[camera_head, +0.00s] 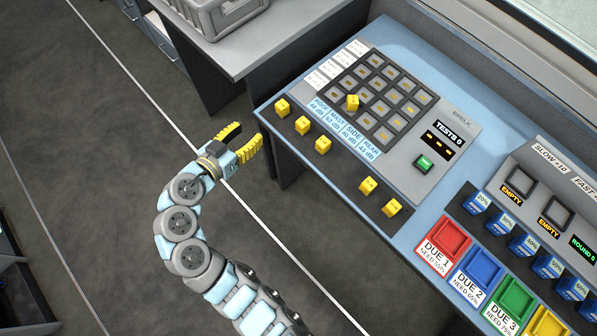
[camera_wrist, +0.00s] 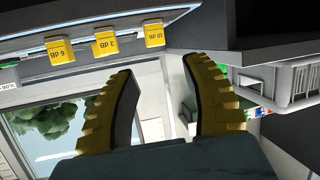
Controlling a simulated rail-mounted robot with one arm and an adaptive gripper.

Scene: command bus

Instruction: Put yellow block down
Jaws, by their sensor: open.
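My gripper (camera_head: 240,142) is open and empty, out over the floor to the left of the blue desk's edge. Its two yellow fingers also show spread apart in the wrist view (camera_wrist: 165,110). One yellow block (camera_head: 352,103) sits on the grid of dark sockets of the grey panel. Several other yellow blocks stand along the dark strip at the panel's front: two of them are the left-end block (camera_head: 282,107) and the right-end block (camera_head: 392,208). In the wrist view, yellow blocks with dB labels, such as the "3 dB" block (camera_wrist: 105,43), show at the top left.
The grey panel (camera_head: 455,125) carries a display and a green button (camera_head: 424,163). Red (camera_head: 441,243), blue (camera_head: 478,271) and green (camera_head: 510,303) trays lie at the lower right beside blue blocks (camera_head: 524,244). A grey bin (camera_head: 215,15) stands on a counter at the top.

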